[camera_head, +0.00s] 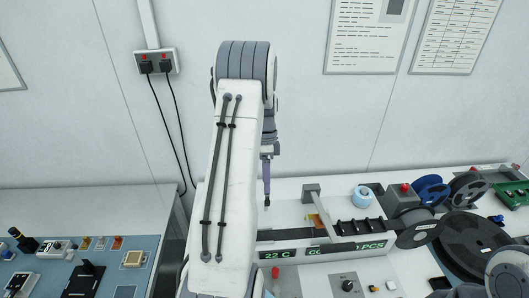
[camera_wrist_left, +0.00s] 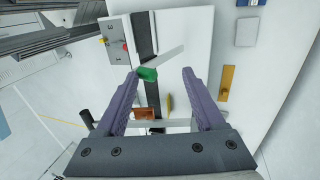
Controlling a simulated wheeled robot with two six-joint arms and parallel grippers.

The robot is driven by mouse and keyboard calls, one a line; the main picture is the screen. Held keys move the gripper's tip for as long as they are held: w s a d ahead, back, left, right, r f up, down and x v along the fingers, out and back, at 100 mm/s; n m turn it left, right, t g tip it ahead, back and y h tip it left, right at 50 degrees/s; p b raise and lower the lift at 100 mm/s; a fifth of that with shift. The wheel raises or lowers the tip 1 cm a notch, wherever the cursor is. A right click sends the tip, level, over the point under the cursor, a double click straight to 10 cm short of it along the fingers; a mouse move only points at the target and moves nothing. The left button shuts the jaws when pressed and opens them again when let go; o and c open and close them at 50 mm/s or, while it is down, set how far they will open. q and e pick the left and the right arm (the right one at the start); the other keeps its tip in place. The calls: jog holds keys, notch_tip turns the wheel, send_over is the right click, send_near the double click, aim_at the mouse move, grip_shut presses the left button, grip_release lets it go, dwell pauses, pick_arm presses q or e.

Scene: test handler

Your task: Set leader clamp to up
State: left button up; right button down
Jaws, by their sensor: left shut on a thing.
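My left gripper (camera_head: 267,200) points down over the back of the machine in the head view, left of a grey post (camera_head: 311,190). In the left wrist view, its two purple fingers (camera_wrist_left: 162,74) stand apart, with a pale lever between them. The lever's green end (camera_wrist_left: 147,74) is at the left fingertip. I take this lever to be the leader clamp and the gripper to be shut on it, though the contact is not clear. In the head view my arm hides the clamp. My right gripper is not in view.
Black rails (camera_head: 360,226) run right toward a blue reel (camera_head: 432,190) and dark reels. A red button (camera_head: 404,188) tops a grey box. A control panel (camera_head: 345,284) lies in front. A blue-topped bench (camera_head: 75,265) with small parts stands left. The wall is behind.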

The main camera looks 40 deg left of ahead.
pick_arm(q)
jog(key=w+a+r, duration=0.5)
jog(key=shift+a, duration=0.2)
dwell(0.7)
jog(key=shift+r, duration=0.1)
jog(key=b+v, duration=0.1)
jog(key=v, duration=0.9)
jog(key=shift+r, duration=0.2)
dwell(0.6)
